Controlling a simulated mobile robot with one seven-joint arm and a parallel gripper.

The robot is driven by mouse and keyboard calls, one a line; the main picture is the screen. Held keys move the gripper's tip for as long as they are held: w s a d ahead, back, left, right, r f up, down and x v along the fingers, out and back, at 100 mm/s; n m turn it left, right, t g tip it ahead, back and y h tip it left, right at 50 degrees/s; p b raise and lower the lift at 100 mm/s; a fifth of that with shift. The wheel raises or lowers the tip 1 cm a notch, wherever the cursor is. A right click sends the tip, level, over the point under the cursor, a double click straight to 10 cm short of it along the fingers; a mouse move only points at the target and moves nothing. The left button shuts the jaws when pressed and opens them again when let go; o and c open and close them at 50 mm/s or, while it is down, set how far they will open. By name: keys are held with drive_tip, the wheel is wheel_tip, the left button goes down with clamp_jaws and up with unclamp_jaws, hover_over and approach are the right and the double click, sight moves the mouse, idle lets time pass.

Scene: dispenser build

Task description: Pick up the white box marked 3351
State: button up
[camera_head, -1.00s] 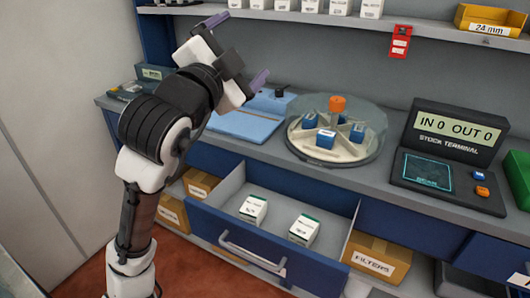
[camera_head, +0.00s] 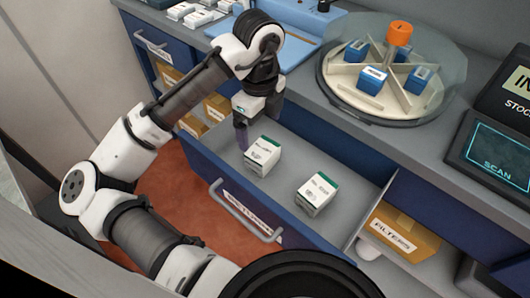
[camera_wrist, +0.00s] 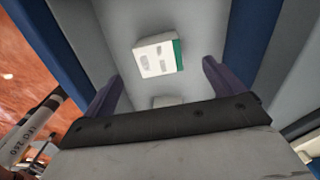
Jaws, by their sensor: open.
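Two white boxes with green edges stand in the open drawer (camera_head: 212,152), a left box (camera_head: 262,157) and a right box (camera_head: 317,195). Their printed marks are too small to read, so I cannot tell which is 3351. My gripper (camera_head: 252,132) is open and empty, pointing down over the drawer just left of and above the left box. In the wrist view, one whole white box (camera_wrist: 155,57) lies ahead of my open gripper (camera_wrist: 160,88). A second box (camera_wrist: 165,101) shows between the fingers, mostly hidden by the gripper body.
The drawer walls and front handle (camera_head: 240,212) surround the boxes. A round dispenser (camera_head: 345,90) with blue boxes stands on the counter behind. A stock terminal (camera_head: 495,150) is at right, and a cardboard FILTERS box (camera_head: 398,236) sits right of the drawer.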

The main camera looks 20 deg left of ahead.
sight(261, 148)
wheel_tip(261, 148, down, 5)
drive_tip(key=shift+s+d+f, duration=0.1)
drive_tip(key=shift+s+f, duration=0.05)
drive_tip(key=shift+f, duration=1.2)
drive_tip(key=shift+s+d+f, duration=0.1)
drive_tip(key=shift+f, duration=1.2)
drive_tip(key=c, duration=1.2)
drive_tip(key=shift+r, duration=0.15)
